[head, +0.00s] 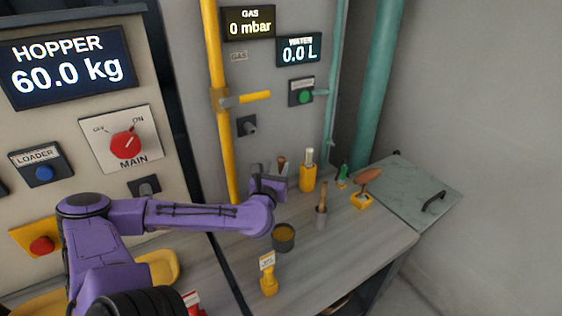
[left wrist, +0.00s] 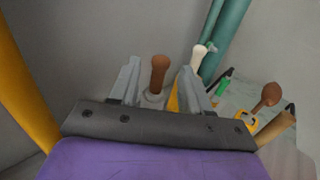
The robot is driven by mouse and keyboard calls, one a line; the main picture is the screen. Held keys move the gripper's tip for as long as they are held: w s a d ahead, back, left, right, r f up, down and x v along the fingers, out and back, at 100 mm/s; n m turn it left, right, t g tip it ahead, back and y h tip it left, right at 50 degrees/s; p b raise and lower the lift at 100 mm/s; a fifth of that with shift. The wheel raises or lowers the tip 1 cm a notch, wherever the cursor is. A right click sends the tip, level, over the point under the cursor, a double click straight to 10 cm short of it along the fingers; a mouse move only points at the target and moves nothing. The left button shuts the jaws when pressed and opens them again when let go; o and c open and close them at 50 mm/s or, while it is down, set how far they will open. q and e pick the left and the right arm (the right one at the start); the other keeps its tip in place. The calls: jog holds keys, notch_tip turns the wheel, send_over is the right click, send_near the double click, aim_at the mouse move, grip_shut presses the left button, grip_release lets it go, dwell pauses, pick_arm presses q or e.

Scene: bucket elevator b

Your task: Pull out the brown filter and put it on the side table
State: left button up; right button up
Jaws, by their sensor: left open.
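A brown-topped upright handle (head: 282,161), which looks like the brown filter, stands at the back of the wooden side table (head: 345,248). My left gripper (head: 275,172) is close in front of it and partly hides it. In the left wrist view the brown handle (left wrist: 159,72) shows between the two open fingers of my left gripper (left wrist: 160,88). My right gripper is not in view.
A yellow pipe (head: 217,100) rises left of the gripper.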

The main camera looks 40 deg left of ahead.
aim_at(282, 158)
pick_arm(q)
jog(key=x, duration=0.5)
jog(key=shift+f, duration=0.1)
grip_shut()
jog(key=shift+r+p, duration=0.45)
jog(key=shift+r, duration=0.3)
notch_tip(282, 158, up, 12)
jog(key=p, duration=0.7)
jog(key=shift+p, duration=0.4)
dwell(1.0)
jog(key=shift+f, duration=0.1)
